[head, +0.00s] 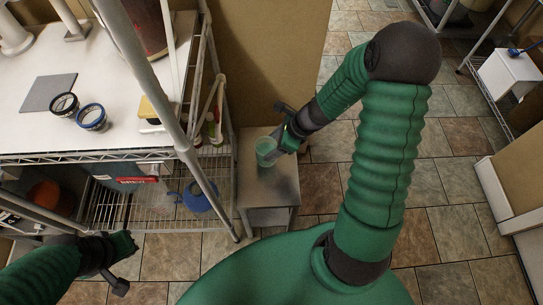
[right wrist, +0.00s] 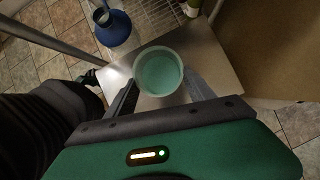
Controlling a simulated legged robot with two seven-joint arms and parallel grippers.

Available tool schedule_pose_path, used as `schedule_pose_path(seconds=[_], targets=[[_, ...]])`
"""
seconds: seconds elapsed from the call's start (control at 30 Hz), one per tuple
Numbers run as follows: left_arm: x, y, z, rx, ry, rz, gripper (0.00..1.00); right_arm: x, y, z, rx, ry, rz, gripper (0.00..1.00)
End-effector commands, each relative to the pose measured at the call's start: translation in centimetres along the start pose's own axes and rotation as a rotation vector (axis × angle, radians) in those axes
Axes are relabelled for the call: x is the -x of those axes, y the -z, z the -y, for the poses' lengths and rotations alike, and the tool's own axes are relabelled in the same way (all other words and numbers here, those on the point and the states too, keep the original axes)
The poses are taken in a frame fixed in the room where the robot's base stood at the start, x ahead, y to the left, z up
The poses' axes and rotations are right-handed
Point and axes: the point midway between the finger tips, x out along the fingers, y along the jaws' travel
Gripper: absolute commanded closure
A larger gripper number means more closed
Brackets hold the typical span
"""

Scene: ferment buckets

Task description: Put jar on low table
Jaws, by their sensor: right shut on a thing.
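A pale green jar (head: 265,150) is at the low table (head: 270,188), a small metal table beside the wire shelf. In the right wrist view the jar (right wrist: 158,72) shows from above, round and open-topped, over the table's bare metal top (right wrist: 205,65). My right gripper (head: 278,148) is shut on the jar, with a finger on either side of it. I cannot tell whether the jar's base touches the tabletop. My left gripper (head: 130,245) is at the lower left, away from the jar, and its fingers are too unclear to read.
A wire shelf unit (head: 100,155) stands left of the low table, with a slanting metal post near it. A blue jug (head: 200,197) sits on its lower shelf. A brown panel (head: 268,60) stands behind the table. Tiled floor (head: 440,200) is open at right.

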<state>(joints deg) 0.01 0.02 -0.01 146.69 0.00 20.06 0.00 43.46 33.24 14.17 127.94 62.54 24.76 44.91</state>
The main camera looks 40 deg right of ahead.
Motion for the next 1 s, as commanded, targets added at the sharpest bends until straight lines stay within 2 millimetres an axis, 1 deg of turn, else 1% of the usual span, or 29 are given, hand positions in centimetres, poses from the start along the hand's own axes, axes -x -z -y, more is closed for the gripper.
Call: schedule_pose_path(seconds=[0.03, 0.2, 0.43, 0.53, 0.57, 0.7, 1.0], targets=[[-0.6, -0.1, 0.0, 0.0, 0.0, 0.0, 1.0, -0.8, 0.5, 0.0, 0.0, -0.001, 0.001, 1.0], [-2.3, -0.5, 0.0, 0.0, 0.0, -0.001, 1.0, -3.3, 1.9, 0.0, 0.0, -0.002, 0.002, 1.0], [-2.0, -0.4, 0.0, 0.0, 0.0, -0.001, 1.0, -3.1, 1.8, 0.0, 0.003, -0.001, 0.001, 1.0], [-2.3, -0.5, 0.0, 0.0, 0.0, -0.001, 1.0, -3.5, 2.0, 0.0, 0.003, -0.001, 0.001, 1.0], [-2.1, -0.5, 0.0, 0.0, 0.0, -0.001, 1.0, -3.3, 1.9, 0.0, 0.003, -0.001, 0.001, 0.34], [-2.1, -0.5, 0.0, 0.0, 0.0, -0.001, 1.0, -3.3, 1.9, 0.0, 0.003, -0.001, 0.001, 0.16], [-1.9, -0.4, 0.0, 0.0, 0.0, -0.001, 1.0, -3.1, 1.8, 0.0, 0.003, -0.001, 0.001, 0.16]])
